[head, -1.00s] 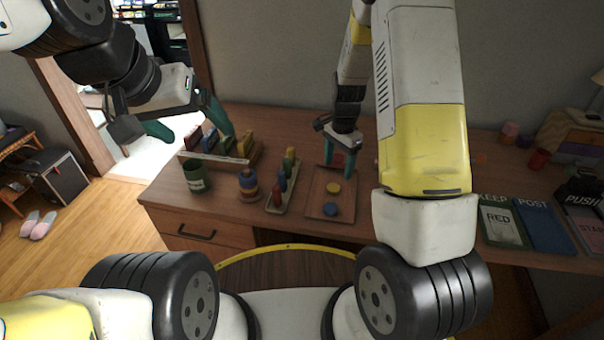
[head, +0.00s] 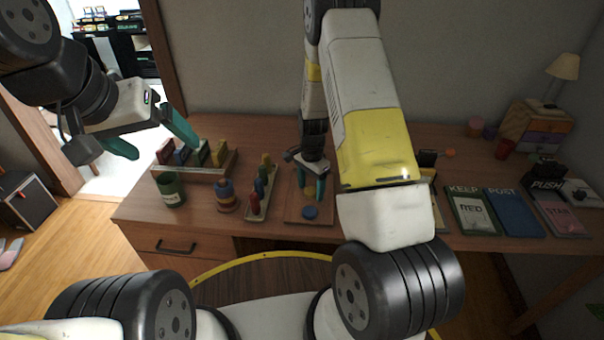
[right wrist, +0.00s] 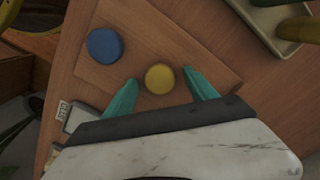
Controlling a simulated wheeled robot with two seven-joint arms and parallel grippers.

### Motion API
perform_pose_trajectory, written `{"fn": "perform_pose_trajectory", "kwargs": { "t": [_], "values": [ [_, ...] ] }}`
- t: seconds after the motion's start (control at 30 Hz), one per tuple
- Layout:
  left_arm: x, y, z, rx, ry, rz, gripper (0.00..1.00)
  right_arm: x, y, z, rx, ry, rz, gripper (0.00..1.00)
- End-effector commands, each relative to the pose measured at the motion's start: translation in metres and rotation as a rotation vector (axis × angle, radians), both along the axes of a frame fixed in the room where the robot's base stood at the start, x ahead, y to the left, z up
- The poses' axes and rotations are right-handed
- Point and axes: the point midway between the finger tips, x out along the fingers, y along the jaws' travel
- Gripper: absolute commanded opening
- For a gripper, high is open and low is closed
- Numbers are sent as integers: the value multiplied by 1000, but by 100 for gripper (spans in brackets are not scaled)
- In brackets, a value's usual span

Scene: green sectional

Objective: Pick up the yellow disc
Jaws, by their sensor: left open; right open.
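The yellow disc (right wrist: 159,78) lies on a wooden tray (right wrist: 138,45) in the right wrist view. In the head view the disc (head: 309,191) is partly hidden by my right gripper (head: 310,190). The gripper also shows in the right wrist view (right wrist: 160,90), open, with one teal finger on each side of the disc. I cannot tell whether the fingers touch it. My left gripper (head: 160,140) is open and empty, raised over the desk's left end.
Left of the tray stand a peg rack (head: 262,195), stacked rings (head: 225,197), a green cup (head: 171,190) and a slotted block holder (head: 215,165). Books (head: 515,212) lie at the right. A lamp (head: 563,68) stands at the back right.

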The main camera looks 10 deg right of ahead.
Motion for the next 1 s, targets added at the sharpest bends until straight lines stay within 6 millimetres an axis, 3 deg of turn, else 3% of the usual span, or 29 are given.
{"fn": "perform_pose_trajectory", "kwargs": {
  "t": [0.03, 0.33, 0.67, 0.97, 1.0],
  "values": [
    [0, 0, 0, 0, 0, 0, 88, 0, 0, 0, 0, 0, 0, 60],
    [0, 0, 0, 0, 0, 0, 88, 0, 0, 0, -1, 1, 0, 2],
    [0, 0, 0, 0, 0, 0, 88, 0, 0, 4, 0, 0, 1, 2],
    [0, 0, 0, 0, 0, 0, 88, 0, 0, 37, 0, -2, 2, 2],
    [0, 0, 0, 0, 0, 0, 88, -7, -1, 38, 0, 2, 1, 2]
  ]
}}
